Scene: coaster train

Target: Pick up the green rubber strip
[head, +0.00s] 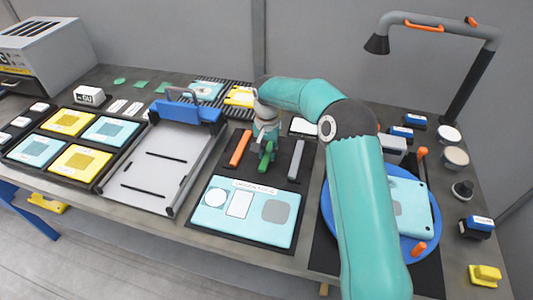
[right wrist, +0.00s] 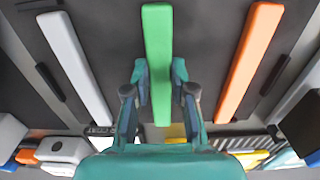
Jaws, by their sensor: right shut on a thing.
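The green rubber strip (head: 266,158) is between an orange strip (head: 240,148) and a grey strip (head: 296,160) over the black mat in the head view. My right gripper (head: 266,144) points down and is shut on the green strip. In the right wrist view the green strip (right wrist: 157,50) runs lengthwise between the two fingers (right wrist: 160,82), with the grey strip (right wrist: 75,65) on the left and the orange strip (right wrist: 248,62) on the right. I cannot tell whether the green strip touches the mat. My left gripper is out of view.
A light-blue panel (head: 240,222) lies just in front of the strips. A grey tray with a blue bar (head: 185,111) stands to the left. A blue round plate (head: 425,245) lies to the right, partly behind my right arm. A lamp (head: 440,40) stands at the back right.

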